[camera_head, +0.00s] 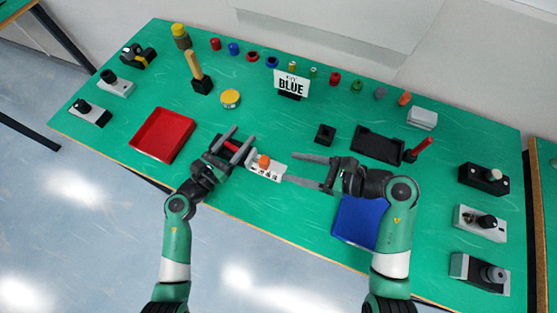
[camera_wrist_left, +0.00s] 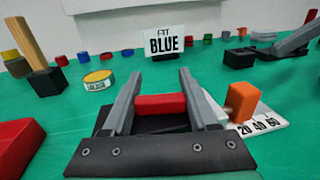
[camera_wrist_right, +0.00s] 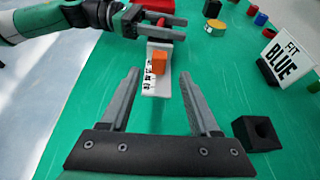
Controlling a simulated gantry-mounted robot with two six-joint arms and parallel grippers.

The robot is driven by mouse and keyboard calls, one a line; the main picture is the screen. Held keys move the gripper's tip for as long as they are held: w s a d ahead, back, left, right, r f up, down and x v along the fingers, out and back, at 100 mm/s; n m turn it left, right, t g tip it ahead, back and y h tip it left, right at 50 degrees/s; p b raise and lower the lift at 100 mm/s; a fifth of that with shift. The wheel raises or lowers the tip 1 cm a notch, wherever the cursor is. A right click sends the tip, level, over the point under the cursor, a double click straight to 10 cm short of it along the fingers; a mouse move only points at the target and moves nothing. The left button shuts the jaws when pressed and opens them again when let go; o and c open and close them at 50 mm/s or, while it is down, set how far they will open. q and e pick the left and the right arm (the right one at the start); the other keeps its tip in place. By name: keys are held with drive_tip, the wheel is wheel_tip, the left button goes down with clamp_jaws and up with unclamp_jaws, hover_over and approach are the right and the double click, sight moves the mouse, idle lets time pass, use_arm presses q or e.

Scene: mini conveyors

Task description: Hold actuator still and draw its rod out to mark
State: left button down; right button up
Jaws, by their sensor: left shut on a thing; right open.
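The actuator has a red body (camera_wrist_left: 160,104), an orange block (camera_head: 264,161) and a white scale strip (camera_head: 267,175) marked 20, 40, 60 in the left wrist view. My left gripper (camera_head: 242,139) is shut on the red body, one finger on each side. My right gripper (camera_head: 302,168) is open and empty, just right of the scale strip, its fingers pointing toward the orange block. In the right wrist view the orange block (camera_wrist_right: 159,62) stands ahead of the open fingers, apart from them. The rod itself cannot be told apart; the left fingers partly hide the body.
A red tray (camera_head: 163,136) lies left and a blue tray (camera_head: 357,222) lies beneath my right arm. A "FIT BLUE" sign (camera_head: 291,83), a small black block (camera_head: 325,134) and a black tray (camera_head: 377,145) stand behind. Green table between them is clear.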

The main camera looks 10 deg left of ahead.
use_arm(q)
drive_tip(key=shift+s+f, duration=0.1)
drive_tip(key=shift+f, duration=0.25)
use_arm(e)
drive_tip(key=v, duration=0.4)
drive_tip(key=shift+d, duration=0.15)
use_arm(q)
drive_tip(key=shift+c, duration=0.5)
unclamp_jaws()
drive_tip(key=shift+r, duration=0.1)
drive_tip(key=shift+r, duration=0.15)
